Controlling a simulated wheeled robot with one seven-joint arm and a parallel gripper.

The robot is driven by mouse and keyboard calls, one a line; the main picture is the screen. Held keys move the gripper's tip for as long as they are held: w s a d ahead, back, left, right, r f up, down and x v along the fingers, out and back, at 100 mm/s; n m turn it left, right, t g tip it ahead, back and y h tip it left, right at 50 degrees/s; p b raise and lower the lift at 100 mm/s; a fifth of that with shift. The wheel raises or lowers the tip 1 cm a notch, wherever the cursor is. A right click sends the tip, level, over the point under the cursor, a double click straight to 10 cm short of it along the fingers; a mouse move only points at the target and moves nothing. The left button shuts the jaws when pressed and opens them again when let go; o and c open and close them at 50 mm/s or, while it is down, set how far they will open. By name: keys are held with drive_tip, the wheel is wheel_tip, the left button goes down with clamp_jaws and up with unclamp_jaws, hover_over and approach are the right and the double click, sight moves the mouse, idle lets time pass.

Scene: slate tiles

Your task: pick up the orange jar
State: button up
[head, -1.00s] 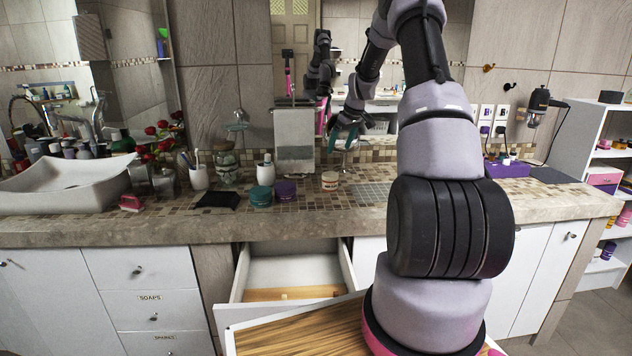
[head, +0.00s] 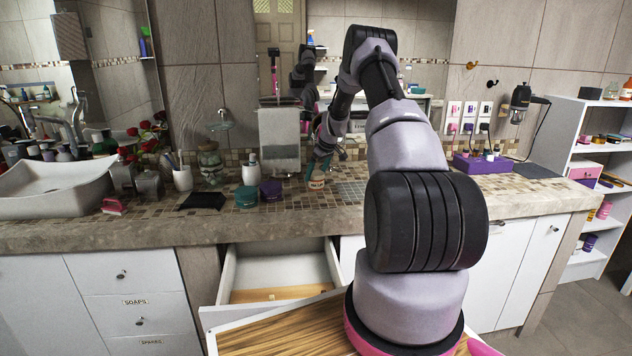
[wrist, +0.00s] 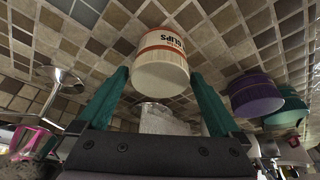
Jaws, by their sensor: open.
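The orange jar is a cream jar with orange bands and a printed label. It stands on the mosaic-tiled counter (head: 350,215), and in the head view the jar (head: 316,184) is partly covered by my gripper (head: 321,163). In the wrist view the jar (wrist: 161,66) lies in line with the gap of my gripper (wrist: 160,74). The teal fingers are spread wide, one on each side of it, with nothing held. I cannot tell how far the fingertips reach past its near edge.
A purple jar (head: 271,190) and a teal jar (head: 246,197) stand left of the orange jar; the purple one (wrist: 255,93) is to the right in the wrist view. A black cloth (head: 202,201) lies further left. An open drawer (head: 279,270) juts out below the counter.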

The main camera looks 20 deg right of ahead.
drive_tip(key=shift+w+a+f, duration=0.1)
drive_tip(key=shift+w+f, duration=0.15)
drive_tip(key=shift+f, duration=0.4)
drive_tip(key=c, duration=1.3)
drive_tip(key=shift+r, duration=0.1)
